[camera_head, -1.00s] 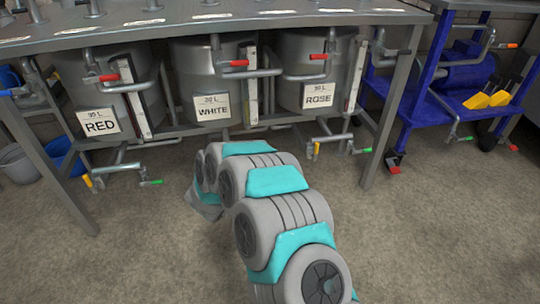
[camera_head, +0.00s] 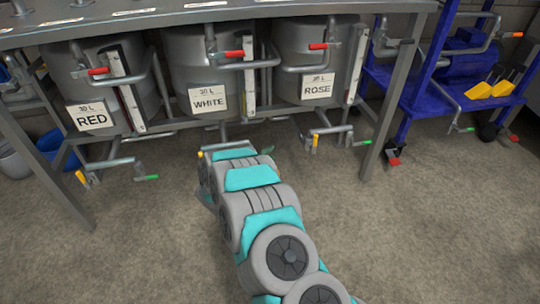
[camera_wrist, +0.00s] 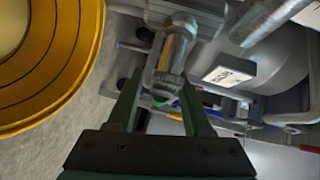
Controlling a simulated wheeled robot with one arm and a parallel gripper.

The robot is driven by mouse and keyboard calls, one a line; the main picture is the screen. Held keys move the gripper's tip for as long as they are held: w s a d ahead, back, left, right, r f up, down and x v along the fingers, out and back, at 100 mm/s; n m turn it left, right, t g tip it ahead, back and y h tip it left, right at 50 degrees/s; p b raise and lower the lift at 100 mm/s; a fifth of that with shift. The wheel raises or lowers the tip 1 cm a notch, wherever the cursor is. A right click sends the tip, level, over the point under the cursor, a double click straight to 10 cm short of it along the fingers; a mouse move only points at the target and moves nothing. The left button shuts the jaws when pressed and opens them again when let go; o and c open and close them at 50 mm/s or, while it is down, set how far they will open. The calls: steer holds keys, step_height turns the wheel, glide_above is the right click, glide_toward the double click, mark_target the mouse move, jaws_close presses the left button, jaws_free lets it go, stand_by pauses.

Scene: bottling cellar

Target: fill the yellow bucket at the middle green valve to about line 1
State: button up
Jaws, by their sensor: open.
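The yellow bucket (camera_wrist: 45,75) shows at the left edge of the wrist view, cut off by the frame, with dark lines around its inner wall. In the head view I do not see it. My gripper (camera_wrist: 162,85) is open. In the wrist view a metal pipe end (camera_wrist: 178,48) lies beyond and between its fingers, with a small green part (camera_wrist: 160,99) between them. I cannot tell whether the fingers touch it. In the head view my arm hides the gripper and the middle green valve, below the tank labelled WHITE (camera_head: 208,101).
Green-handled valves show under the RED tank (camera_head: 152,177) and under the ROSE tank (camera_head: 365,142). A yellow handle (camera_head: 200,154) sits by my arm. Frame legs stand left and right. A blue rack (camera_head: 408,95) is at the right. The front floor is clear.

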steer(key=shift+w+d, duration=0.2)
steer(key=shift+w, duration=0.25)
steer(key=shift+c, duration=0.2)
jaws_close()
steer(key=shift+f, duration=0.1)
stand_by(0.8)
